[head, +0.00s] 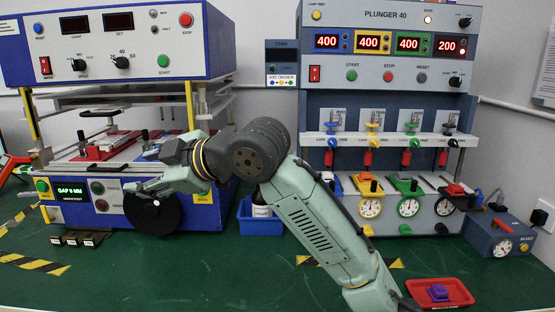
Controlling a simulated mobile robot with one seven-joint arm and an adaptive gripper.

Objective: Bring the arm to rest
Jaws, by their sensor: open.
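My arm rises from the lower right, bends at a dark elbow joint, and reaches left in the head view. My gripper (150,186) is at its far end, in front of the left machine (75,205). The gripper is open, and I see nothing held in it. Its fingers are small and partly lost against the machine behind. A black round wheel (152,214) shows just below the gripper; I cannot tell how far apart they are.
The PLUNGER 40 machine (388,102) stands at the right, with dials and coloured plungers. A red tray (462,300) holding a purple block (438,292) is at the lower right. A blue bin (244,222) stands behind my arm.

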